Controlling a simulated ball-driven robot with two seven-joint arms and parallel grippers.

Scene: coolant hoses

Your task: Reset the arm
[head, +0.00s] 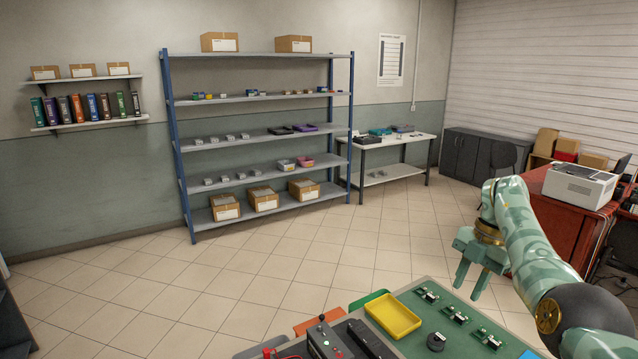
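My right arm comes in from the right edge, with green camouflage-patterned links and a brass-coloured wrist ring. It bends at the upper right, and its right gripper (469,292) hangs pointing down. The two fingers are apart with a gap between them, and nothing shows in the gap. The gripper is in front of and above the far edge of the green-topped worktable (402,296), apart from the items on it. My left arm and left gripper are not in view.
On the worktable are a yellow tray (394,315), several small green boards with fittings (455,314), a round black part (436,341) and a dark box with red buttons (325,341). A red desk (558,219) with a printer (580,185) stands at right. Tiled floor ahead is clear.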

